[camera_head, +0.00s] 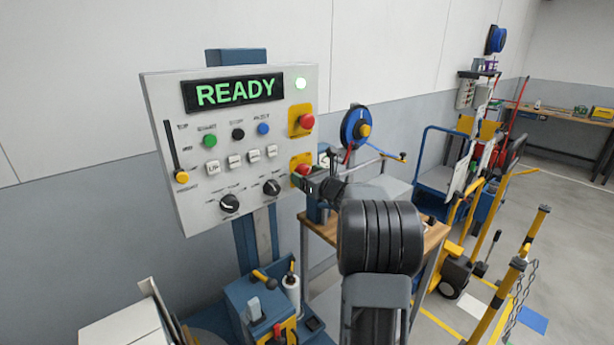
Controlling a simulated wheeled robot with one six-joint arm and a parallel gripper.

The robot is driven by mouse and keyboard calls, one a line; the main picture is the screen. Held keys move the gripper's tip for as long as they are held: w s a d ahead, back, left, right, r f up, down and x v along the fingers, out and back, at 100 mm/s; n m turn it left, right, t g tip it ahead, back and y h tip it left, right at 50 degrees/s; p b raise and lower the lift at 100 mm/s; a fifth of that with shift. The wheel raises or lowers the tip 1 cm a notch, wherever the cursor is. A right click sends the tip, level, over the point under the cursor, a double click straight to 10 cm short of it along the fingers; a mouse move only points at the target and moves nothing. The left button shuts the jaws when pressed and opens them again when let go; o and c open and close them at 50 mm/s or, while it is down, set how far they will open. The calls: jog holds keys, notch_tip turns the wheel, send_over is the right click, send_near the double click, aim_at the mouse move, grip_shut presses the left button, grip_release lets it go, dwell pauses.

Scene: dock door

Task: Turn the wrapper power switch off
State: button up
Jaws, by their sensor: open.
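The grey-white control panel (215,95) stands on a blue column. Its display (234,93) reads READY in green, and a green-white lamp (300,83) beside it is lit. Two black rotary knobs, a left one (229,203) and a right one (272,187), sit along the panel's lower edge. Their labels are too small to read, so I cannot tell which control is the power switch. My gripper (303,182) is open, at the panel's lower right edge, right of the right knob and close to the lower red button (301,168). Contact cannot be judged; my wrist hides part of the gripper.
An upper red button (307,121), coloured buttons and a yellow-knobbed slider (182,177) share the panel. A blue box with levers (262,305) stands below. A wooden-topped table (433,238) is behind my arm. Yellow-black posts (500,290) and a blue cart (435,178) are right.

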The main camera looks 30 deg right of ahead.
jog(key=shift+c, duration=0.4)
jog(key=c, duration=0.8)
jog(key=shift+c, duration=0.2)
jog(key=shift+f+n+b, duration=0.2)
jog(key=shift+n+b, duration=0.1)
jog(key=shift+b, duration=0.3)
jog(key=shift+d+r+n+b, duration=0.1)
jog(key=shift+r+n+b, duration=0.05)
jog(key=shift+n+b, duration=4.8)
jog(key=shift+r+n+b, duration=0.1)
jog(key=shift+n+b, duration=3.55)
jog(key=shift+b, duration=2.45)
jog(key=shift+n, duration=0.3)
